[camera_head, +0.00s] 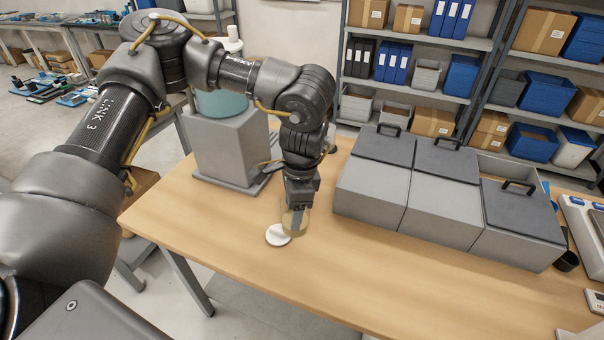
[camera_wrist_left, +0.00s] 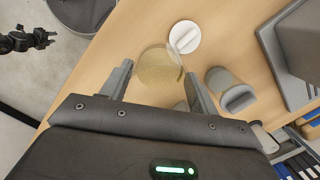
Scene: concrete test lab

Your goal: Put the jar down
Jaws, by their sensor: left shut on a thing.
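The jar (camera_head: 296,223) is a see-through, yellowish round vessel at the table's front left part. My left gripper (camera_head: 297,208) points down and is shut on it. In the left wrist view the jar (camera_wrist_left: 160,70) sits between the two fingers (camera_wrist_left: 158,76). Its base is at or just above the tabletop; I cannot tell whether it touches. A white round lid (camera_head: 278,235) with a raised bar lies flat close beside the jar, and it also shows in the wrist view (camera_wrist_left: 184,37).
A grey cylinder (camera_wrist_left: 230,90) stands near the jar, hidden behind my arm in the head view. A grey block (camera_head: 231,148) stands at the table's left. Grey lidded bins (camera_head: 434,205) fill the back right. The wooden tabletop (camera_head: 370,275) in front of them is clear.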

